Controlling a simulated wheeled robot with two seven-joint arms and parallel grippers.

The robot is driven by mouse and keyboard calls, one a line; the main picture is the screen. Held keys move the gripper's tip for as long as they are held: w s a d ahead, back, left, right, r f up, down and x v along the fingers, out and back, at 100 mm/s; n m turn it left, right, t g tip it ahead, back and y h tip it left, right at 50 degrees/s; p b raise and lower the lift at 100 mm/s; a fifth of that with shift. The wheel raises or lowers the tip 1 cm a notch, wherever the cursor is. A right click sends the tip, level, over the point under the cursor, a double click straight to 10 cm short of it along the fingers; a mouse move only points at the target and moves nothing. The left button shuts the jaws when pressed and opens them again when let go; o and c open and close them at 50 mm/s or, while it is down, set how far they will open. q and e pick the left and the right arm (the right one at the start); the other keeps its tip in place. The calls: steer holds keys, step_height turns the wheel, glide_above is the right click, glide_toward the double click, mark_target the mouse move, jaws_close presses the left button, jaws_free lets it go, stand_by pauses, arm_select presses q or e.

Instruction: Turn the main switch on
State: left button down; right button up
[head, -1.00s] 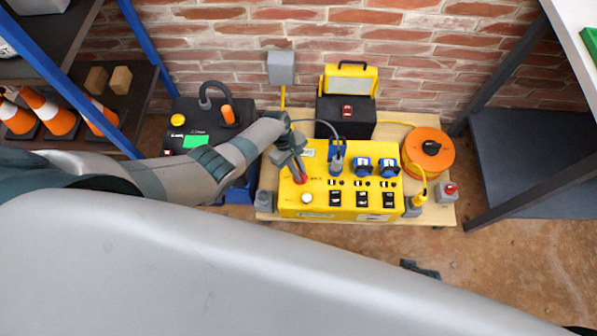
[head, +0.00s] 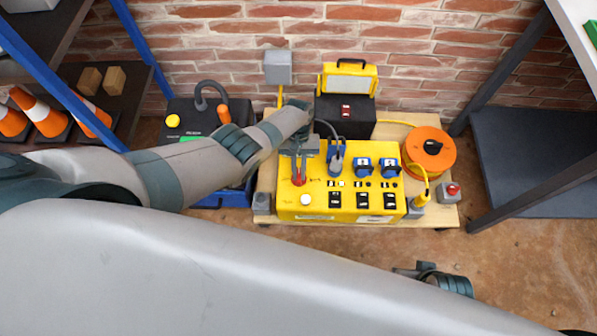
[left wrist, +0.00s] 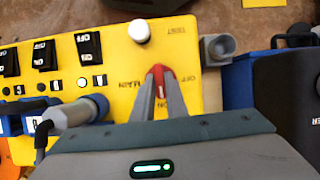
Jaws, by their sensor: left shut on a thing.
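The main switch is a red handle (head: 298,181) on the left part of the yellow power box (head: 318,208). It also shows in the left wrist view (left wrist: 158,75), with the labels MAIN, OFF and ON around it. My left gripper (head: 298,172) is shut on the red handle, one finger on each side, as the left wrist view (left wrist: 159,84) shows. The handle appears lined up with the ON label between the fingers.
Blue plugs (head: 362,167) and black rocker switches (head: 362,200) crowd the box. A white button (head: 306,200) sits close below the handle. An orange cable reel (head: 430,165) and a yellow floodlight (head: 348,80) stand near.

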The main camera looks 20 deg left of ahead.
arm_select(q)
steer(key=shift+m, duration=0.3)
arm_select(e)
steer(key=shift+a, duration=0.15)
arm_select(q)
steer(key=c, duration=1.8)
jaws_free()
steer(key=shift+o, duration=0.2)
arm_select(e)
steer(key=shift+w, duration=0.1)
